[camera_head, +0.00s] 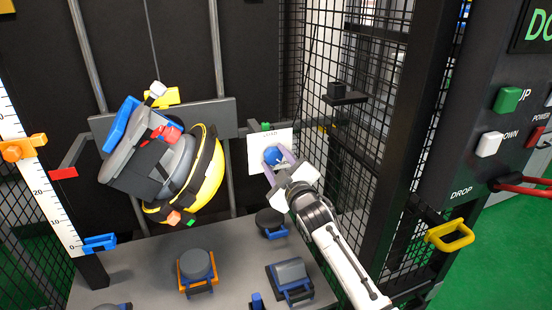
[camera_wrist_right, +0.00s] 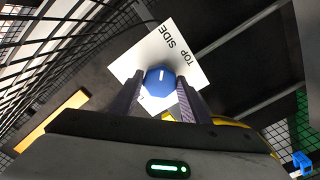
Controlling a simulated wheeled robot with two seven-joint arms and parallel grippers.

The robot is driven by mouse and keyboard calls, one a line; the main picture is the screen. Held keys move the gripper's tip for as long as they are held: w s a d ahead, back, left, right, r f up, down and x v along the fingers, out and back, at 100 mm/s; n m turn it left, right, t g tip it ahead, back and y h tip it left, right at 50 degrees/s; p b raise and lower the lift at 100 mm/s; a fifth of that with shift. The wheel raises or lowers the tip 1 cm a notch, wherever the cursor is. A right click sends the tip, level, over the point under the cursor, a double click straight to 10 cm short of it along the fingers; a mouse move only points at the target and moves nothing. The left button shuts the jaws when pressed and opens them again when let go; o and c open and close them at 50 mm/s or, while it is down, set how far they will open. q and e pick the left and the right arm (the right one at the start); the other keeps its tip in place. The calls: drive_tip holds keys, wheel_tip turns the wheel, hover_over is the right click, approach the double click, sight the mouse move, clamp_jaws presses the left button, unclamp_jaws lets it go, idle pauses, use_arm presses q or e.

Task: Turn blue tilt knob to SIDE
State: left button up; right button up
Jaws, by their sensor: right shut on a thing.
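The blue tilt knob (camera_head: 272,155) sits on a white panel (camera_head: 256,170) in the cage, right of the yellow and grey drop unit (camera_head: 165,165). In the right wrist view the knob (camera_wrist_right: 160,82) is eight-sided with a short white mark. My right gripper (camera_head: 276,164) is shut on the knob, a finger on each side, as the wrist view also shows (camera_wrist_right: 157,92). The panel's lower lettering is mostly hidden. My left gripper is not in view.
A grey table (camera_head: 225,265) below holds several dark test pieces. Black mesh (camera_head: 345,150) and a post stand right of my right arm. A control panel with a green button (camera_head: 508,100) and a yellow handle (camera_head: 450,235) are further right. A ruler (camera_head: 35,170) stands left.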

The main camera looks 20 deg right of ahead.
drive_tip(key=shift+m, duration=0.6)
drive_tip(key=o, duration=1)
drive_tip(key=shift+o, duration=0.2)
drive_tip(key=shift+s, duration=0.1)
drive_tip(key=s+p, duration=0.1)
drive_tip(key=s, duration=0.9)
drive_tip(key=shift+d, duration=0.15)
drive_tip(key=shift+s+f, duration=0.1)
